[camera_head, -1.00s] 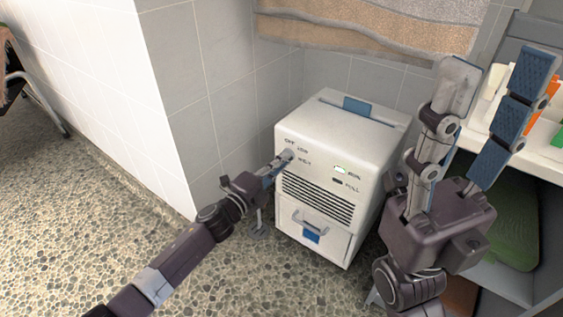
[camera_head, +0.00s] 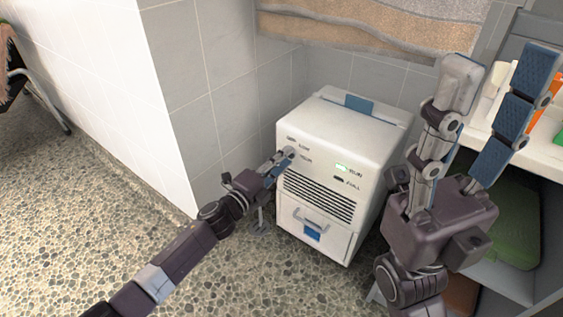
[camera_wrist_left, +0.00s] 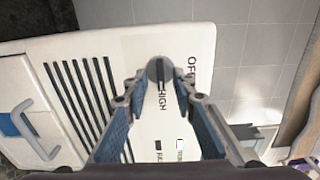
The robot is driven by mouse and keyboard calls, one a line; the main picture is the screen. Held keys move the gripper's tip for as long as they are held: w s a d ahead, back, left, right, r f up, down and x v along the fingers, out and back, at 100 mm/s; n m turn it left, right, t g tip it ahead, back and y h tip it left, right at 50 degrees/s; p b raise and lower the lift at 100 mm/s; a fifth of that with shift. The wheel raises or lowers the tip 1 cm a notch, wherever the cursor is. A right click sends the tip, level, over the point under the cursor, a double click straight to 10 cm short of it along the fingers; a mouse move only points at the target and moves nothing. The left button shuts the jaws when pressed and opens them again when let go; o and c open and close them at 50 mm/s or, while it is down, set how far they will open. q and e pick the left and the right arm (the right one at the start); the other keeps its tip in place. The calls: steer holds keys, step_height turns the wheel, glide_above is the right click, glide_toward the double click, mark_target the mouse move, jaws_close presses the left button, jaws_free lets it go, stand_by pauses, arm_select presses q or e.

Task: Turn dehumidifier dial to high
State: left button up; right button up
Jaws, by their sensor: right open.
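The white dehumidifier (camera_head: 335,170) stands on the floor against the tiled wall. Its grey dial (camera_head: 288,153) is at the upper left of the front, beside printed labels. In the left wrist view the dial (camera_wrist_left: 160,71) lies between the tips of my left gripper (camera_wrist_left: 160,85), with HIGH below it and OFF to its right. Which label the dial points at is unclear. My left gripper (camera_head: 281,160) is at the dial; whether its fingers touch it cannot be told. My right gripper (camera_head: 497,78) is raised, open and empty, right of the dehumidifier.
A drawer with a handle (camera_head: 311,220) is below the vent. A white shelf unit (camera_head: 545,160) stands at the right, close to my right gripper. A towel (camera_head: 375,25) hangs above.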

arm_select(q)
steer(key=v, duration=1.2)
